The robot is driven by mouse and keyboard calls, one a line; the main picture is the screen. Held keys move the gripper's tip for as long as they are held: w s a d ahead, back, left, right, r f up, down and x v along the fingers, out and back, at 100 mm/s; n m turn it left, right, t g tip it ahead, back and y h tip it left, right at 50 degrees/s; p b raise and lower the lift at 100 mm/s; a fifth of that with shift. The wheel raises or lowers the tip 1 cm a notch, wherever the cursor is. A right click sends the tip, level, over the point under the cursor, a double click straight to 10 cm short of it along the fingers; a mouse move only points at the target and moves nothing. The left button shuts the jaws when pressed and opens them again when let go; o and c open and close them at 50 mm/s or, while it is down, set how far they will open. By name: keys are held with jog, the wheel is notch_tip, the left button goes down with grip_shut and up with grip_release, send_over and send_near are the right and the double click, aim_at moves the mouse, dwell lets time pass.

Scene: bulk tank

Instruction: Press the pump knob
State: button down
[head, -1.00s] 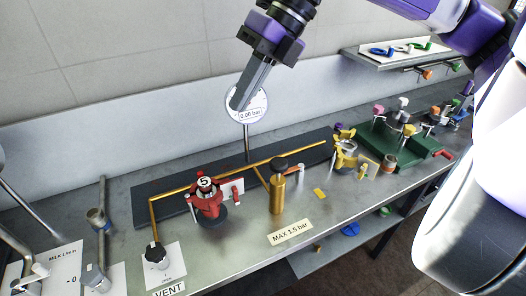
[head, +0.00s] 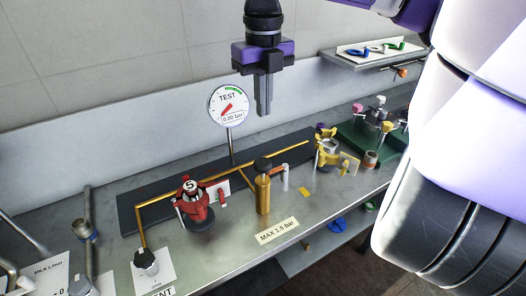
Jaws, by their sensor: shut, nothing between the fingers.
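A red valve fitting (head: 195,204) labelled 5 stands left of the pump, joined by brass pipe (head: 220,179). A black vent knob (head: 145,258) is at front left. A yellow clamp fitting (head: 331,152) is to the right. A label (head: 278,231) reads MAX 1.5 bar.

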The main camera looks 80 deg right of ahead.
aim_at(264, 162)
notch_tip(264, 162, down, 14)
jog(key=p, duration=0.3)
jog(key=shift+r, duration=0.25)
jog(key=shift+f, duration=0.1)
notch_tip(264, 162, down, 3)
jog(key=b, duration=0.5)
jog(key=shift+f, duration=0.2)
